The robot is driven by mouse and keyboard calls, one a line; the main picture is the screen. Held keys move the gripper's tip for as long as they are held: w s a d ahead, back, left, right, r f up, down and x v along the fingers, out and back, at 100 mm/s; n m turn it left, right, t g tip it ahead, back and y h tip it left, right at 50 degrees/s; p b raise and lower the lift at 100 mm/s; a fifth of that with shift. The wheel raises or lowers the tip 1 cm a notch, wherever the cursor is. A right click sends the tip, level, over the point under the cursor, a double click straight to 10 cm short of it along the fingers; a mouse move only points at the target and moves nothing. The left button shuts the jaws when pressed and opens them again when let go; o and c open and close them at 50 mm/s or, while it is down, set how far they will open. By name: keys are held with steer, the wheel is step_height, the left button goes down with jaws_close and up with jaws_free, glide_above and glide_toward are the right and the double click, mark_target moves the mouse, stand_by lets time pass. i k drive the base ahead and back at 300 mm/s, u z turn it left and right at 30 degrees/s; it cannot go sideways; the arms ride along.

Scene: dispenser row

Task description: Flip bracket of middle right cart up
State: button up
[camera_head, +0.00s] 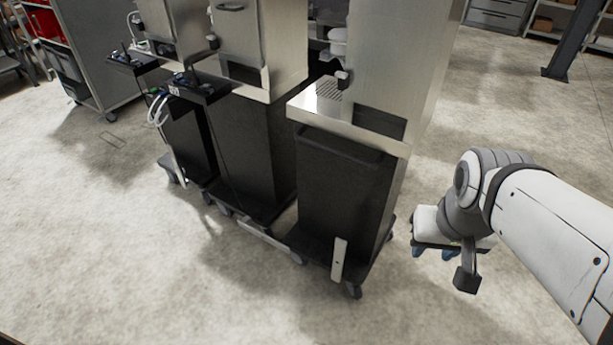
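Three carts with black bodies stand in a row: a left one (190,140), a middle one (255,150) and a right one (340,195). I cannot tell which is the "middle right" cart. A light metal bracket (339,260) stands upright at the right cart's front base. A similar bar (272,243) lies low and slanted at the middle cart's base, reaching toward the right cart. Another narrow bracket (177,165) stands at the left cart. My gripper (434,253) hangs right of the right cart, clear of all brackets. Its blue fingertips look apart, with nothing between them.
Steel dispensers (385,60) stand on the carts. Cables (157,108) hang at the left cart. A grey cabinet (95,50) is at the left back, and a dark post (575,40) at the right back. The concrete floor (150,270) in front is clear.

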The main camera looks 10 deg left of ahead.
mark_target(270, 240)
steer(key=u, duration=0.65)
steer(key=i, duration=1)
steer(key=u, duration=0.4)
